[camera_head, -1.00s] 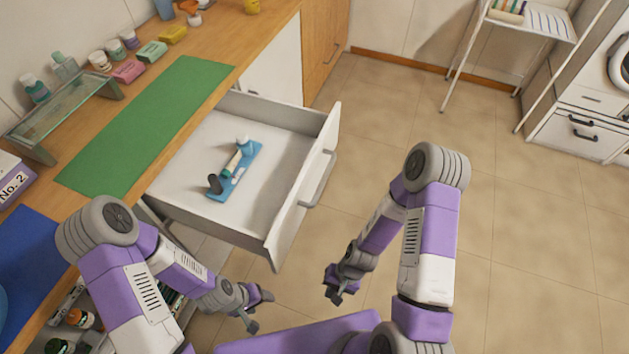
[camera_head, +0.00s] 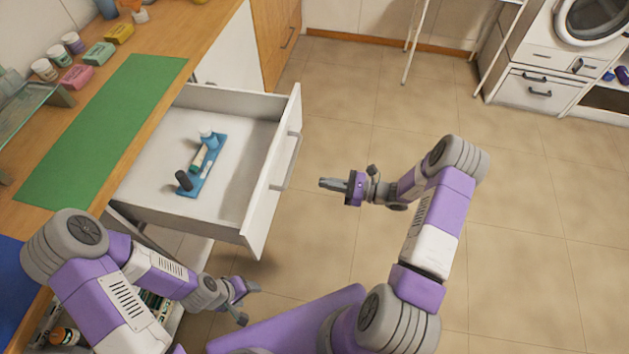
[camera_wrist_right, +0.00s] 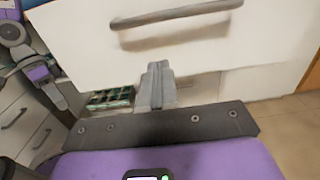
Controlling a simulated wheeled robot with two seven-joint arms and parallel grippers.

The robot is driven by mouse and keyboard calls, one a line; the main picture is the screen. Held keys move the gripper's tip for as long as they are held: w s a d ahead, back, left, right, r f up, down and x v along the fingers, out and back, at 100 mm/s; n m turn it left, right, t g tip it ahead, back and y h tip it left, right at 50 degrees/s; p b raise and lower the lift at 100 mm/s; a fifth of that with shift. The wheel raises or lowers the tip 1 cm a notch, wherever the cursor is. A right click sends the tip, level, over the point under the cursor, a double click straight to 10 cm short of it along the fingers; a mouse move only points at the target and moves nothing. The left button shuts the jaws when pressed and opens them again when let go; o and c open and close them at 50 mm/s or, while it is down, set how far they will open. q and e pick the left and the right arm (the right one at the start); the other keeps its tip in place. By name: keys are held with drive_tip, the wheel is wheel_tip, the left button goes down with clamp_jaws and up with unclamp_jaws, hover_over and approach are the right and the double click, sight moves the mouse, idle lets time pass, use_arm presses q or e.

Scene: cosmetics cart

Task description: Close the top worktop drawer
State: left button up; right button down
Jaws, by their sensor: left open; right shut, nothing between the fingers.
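The white top drawer (camera_head: 272,190) is pulled well out from under the wooden worktop (camera_head: 187,45) in the head view. Its front panel with a grey bar handle (camera_head: 287,161) faces right. Inside lies a blue tray (camera_head: 203,172) with small bottles. My right gripper (camera_head: 324,184) is shut and empty, to the right of the drawer front and apart from it, pointing at it. In the right wrist view its fingers (camera_wrist_right: 156,85) are together below the handle (camera_wrist_right: 175,14). My left gripper (camera_head: 251,302) is open and empty, below the drawer's near corner.
A green mat (camera_head: 105,125), pink and yellow boxes and small jars lie on the worktop. A lower shelf or drawer with bottles (camera_head: 66,337) is at the bottom left. The tiled floor (camera_head: 400,110) right of the drawer is clear.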

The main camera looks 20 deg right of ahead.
sight(278, 174)
drive_tip(key=b+x, duration=0.2)
drive_tip(key=x, duration=1)
drive_tip(key=shift+f, duration=0.1)
drive_tip(key=shift+w+a, duration=0.1)
drive_tip(key=shift+a, duration=0.15)
drive_tip(key=shift+w+a, duration=0.1)
